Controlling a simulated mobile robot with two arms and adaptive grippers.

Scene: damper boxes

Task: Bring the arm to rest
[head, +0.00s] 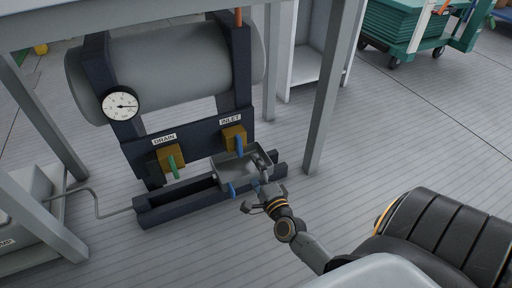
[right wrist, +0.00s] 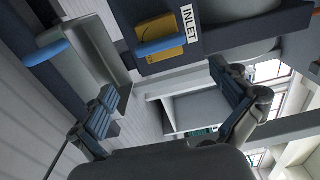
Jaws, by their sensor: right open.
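My right gripper (head: 262,201) is in front of the tank stand, close to a grey tray (head: 232,172) below the valves. In the right wrist view the right gripper (right wrist: 168,105) has its fingers spread wide with nothing between them. The tray (right wrist: 82,62), with a blue handle, shows beyond the left finger; I cannot tell whether they touch. The INLET valve (head: 235,139) has a brass body and a blue lever, which also shows in the right wrist view (right wrist: 160,47). The DRAIN valve (head: 171,158) has a green lever pointing down. My left gripper is not in view.
A grey tank (head: 180,65) with a round gauge (head: 120,104) sits on the dark stand under a frame with grey legs (head: 325,100). A thin pipe (head: 95,205) runs left. A green cart (head: 405,30) stands at the back right. Floor at right centre is clear.

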